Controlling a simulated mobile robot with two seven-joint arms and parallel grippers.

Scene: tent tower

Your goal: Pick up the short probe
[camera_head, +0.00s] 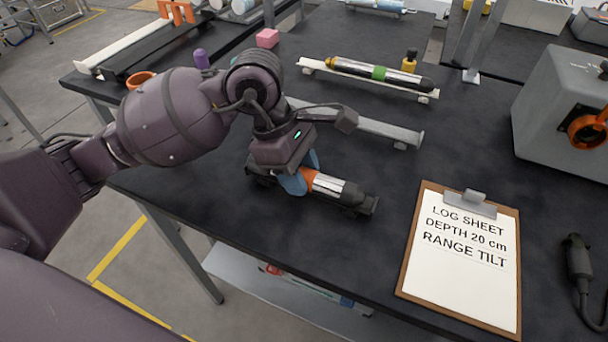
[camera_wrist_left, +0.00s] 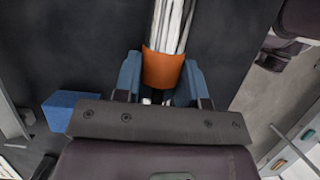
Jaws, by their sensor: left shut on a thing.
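The short probe (camera_head: 334,187) has a silver body, an orange band and black ends. It is near the front edge of the dark table in the head view. My left gripper (camera_head: 301,184), with blue fingers, is shut on it at the orange band. In the left wrist view the orange band (camera_wrist_left: 162,69) sits between the two blue fingers, and the silver body of the probe runs up out of the picture. I cannot tell whether the probe is touching the table. My right gripper is not in view.
Behind it are an empty grey rail (camera_head: 375,127) and a longer green-banded probe (camera_head: 379,73) on a pale rack. A clipboard (camera_head: 464,255) lies at the right front, beside a black cabled device (camera_head: 578,262). A grey box (camera_head: 553,105) stands farther right.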

